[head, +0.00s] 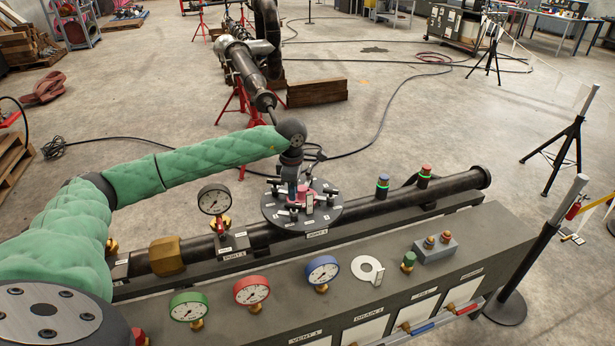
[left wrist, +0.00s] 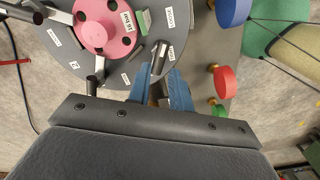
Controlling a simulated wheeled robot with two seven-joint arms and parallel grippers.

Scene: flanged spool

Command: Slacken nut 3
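A dark round flange (head: 268,207) carries several nuts with bar handles around a pink hub (head: 297,194). My left gripper (head: 300,187) points down over the flange. In the left wrist view its blue fingertips (left wrist: 160,72) stand on both sides of a grey metal bar (left wrist: 161,58) at the flange's rim. I cannot tell whether they touch it. Which nut is number 3 is unclear. My right gripper is not in view.
Gauges in green (head: 188,306), red (head: 251,291) and blue (head: 322,270) stand on the bench front (head: 400,290). A black-rimmed gauge (head: 214,200) and a brass block (head: 166,256) are left of the flange.

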